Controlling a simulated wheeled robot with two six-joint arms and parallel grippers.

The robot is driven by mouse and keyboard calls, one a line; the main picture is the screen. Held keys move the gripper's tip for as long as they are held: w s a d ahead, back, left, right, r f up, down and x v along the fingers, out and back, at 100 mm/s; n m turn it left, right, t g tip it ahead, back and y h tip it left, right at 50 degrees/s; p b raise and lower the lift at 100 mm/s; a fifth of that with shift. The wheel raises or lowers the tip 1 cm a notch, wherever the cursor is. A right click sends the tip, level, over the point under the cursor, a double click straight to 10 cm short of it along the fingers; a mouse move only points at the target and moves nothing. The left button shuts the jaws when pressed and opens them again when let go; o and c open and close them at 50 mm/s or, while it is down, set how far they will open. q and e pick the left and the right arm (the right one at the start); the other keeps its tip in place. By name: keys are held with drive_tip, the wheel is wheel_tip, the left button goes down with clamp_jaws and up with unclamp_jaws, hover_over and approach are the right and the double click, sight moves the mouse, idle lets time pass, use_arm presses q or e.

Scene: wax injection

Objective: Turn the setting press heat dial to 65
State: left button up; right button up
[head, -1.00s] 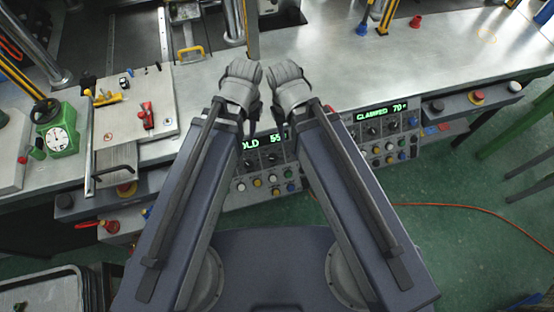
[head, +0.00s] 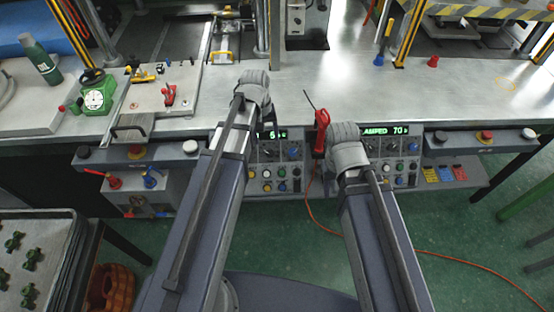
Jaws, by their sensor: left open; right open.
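Two control panels sit on the bench front. The left panel (head: 267,172) has a green display (head: 272,135) showing a 5, the rest partly hidden. Its black dials (head: 267,153) are below the display. The right panel (head: 412,165) has a green display (head: 385,131) reading "AMPED 70", its start hidden, with dials (head: 391,147) below. I cannot tell which panel is the setting press's. My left gripper (head: 256,82) is open and empty over the bench edge, above the left panel. My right gripper (head: 346,138) is open between the panels, beside the right one. Its fingertips are hidden.
A red-handled tool (head: 321,122) with a thin rod and orange cord (head: 330,222) stands at the bench front beside my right gripper.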

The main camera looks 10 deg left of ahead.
sight(269, 152)
use_arm(q)
drive_tip(key=shift+w+d+f+b, duration=0.1)
drive_tip(key=shift+d+f+b, duration=0.1)
drive_tip(key=shift+f+b, duration=1.8)
drive_tip(key=shift+w+d+f+b, duration=0.1)
drive_tip(key=shift+d+f+b, duration=0.05)
drive_tip(key=shift+f+b, duration=1.8)
clamp_jaws()
